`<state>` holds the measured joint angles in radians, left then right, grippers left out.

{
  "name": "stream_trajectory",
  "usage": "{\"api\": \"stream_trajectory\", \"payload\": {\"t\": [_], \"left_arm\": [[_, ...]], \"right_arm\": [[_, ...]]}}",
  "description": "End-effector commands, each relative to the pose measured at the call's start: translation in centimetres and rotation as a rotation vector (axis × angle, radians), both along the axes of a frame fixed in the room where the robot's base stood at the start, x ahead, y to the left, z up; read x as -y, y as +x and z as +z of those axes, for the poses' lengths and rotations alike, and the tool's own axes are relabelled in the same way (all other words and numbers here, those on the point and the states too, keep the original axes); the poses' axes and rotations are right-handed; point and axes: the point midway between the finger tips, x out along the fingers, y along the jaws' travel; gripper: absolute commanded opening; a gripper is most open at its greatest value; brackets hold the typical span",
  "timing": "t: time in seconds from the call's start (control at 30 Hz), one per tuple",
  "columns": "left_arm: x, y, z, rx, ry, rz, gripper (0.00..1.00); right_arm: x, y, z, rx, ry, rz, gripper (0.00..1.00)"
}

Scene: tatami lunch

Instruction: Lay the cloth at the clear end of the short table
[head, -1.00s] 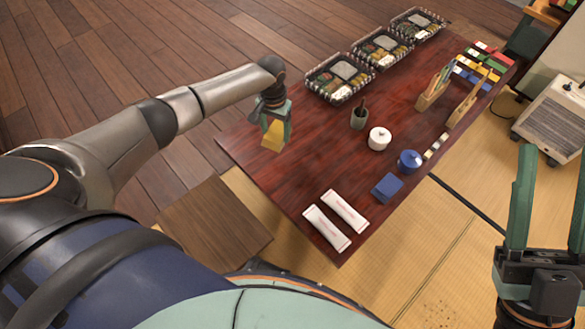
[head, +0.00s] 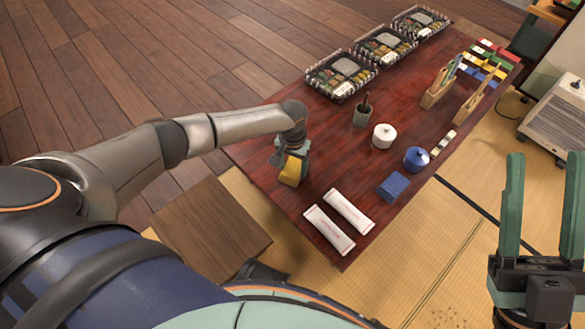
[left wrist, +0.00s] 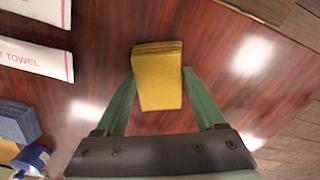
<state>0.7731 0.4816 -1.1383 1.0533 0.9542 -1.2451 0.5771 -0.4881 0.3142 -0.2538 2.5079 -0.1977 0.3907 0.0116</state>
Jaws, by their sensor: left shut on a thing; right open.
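The folded yellow cloth (head: 291,171) is in my left gripper (head: 293,160), at the near left end of the dark red short table (head: 262,161). In the left wrist view the cloth (left wrist: 158,75) stands out between the two green fingers (left wrist: 158,92), with the glossy table top (left wrist: 235,70) behind it. I cannot tell whether the cloth touches the table. My right gripper (head: 541,205) is open and empty at the right, off the table's side.
Two white towel packets (head: 339,218) lie at the near end, right of the cloth. A blue folded cloth (head: 394,186), a blue pot (head: 416,160), a white pot (head: 384,136) and a dark cup (head: 362,115) stand further along. Lunch boxes (head: 340,76) line the far left edge.

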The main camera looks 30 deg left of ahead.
Motion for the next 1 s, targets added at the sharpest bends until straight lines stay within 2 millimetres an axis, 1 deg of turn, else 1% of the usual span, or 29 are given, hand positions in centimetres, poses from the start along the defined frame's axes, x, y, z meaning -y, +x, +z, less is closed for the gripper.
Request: {"api": "stream_trajectory", "payload": {"t": [0.13, 0.27, 0.3, 0.53, 0.73, 0.83, 0.93, 1.0], "left_arm": [[0.0, 0.0, 0.2, 0.001, -0.001, 0.000, 0.27], [0.0, 0.0, -0.2, 0.000, 0.000, 0.000, 0.27], [0.0, 0.0, -0.1, 0.001, 0.000, 0.000, 0.75], [0.0, 0.0, -0.1, 0.000, 0.000, 0.000, 1.00], [0.0, 0.0, -0.1, 0.000, 0.000, 0.000, 1.00], [0.0, 0.1, 0.4, 0.001, 0.000, -0.001, 1.00], [0.0, 0.0, 1.7, 0.000, -0.001, -0.001, 1.00], [0.0, 0.1, 3.1, 0.001, -0.001, -0.001, 1.00]], "right_arm": [[0.0, 0.0, 0.2, 0.001, 0.001, 0.001, 0.50], [0.0, -0.1, 0.1, 0.001, 0.001, 0.001, 0.50], [0.0, 0.0, 0.1, 0.001, 0.001, 0.001, 0.50], [0.0, 0.0, 0.2, 0.002, 0.003, 0.000, 0.50], [0.0, 0.0, 0.2, 0.003, 0.006, -0.001, 0.50], [0.0, 0.0, 0.5, 0.003, 0.006, -0.001, 0.50], [0.1, 0.0, 1.4, 0.002, 0.012, 0.001, 0.50], [0.2, -0.1, 2.4, 0.003, 0.019, 0.003, 0.50]]}}
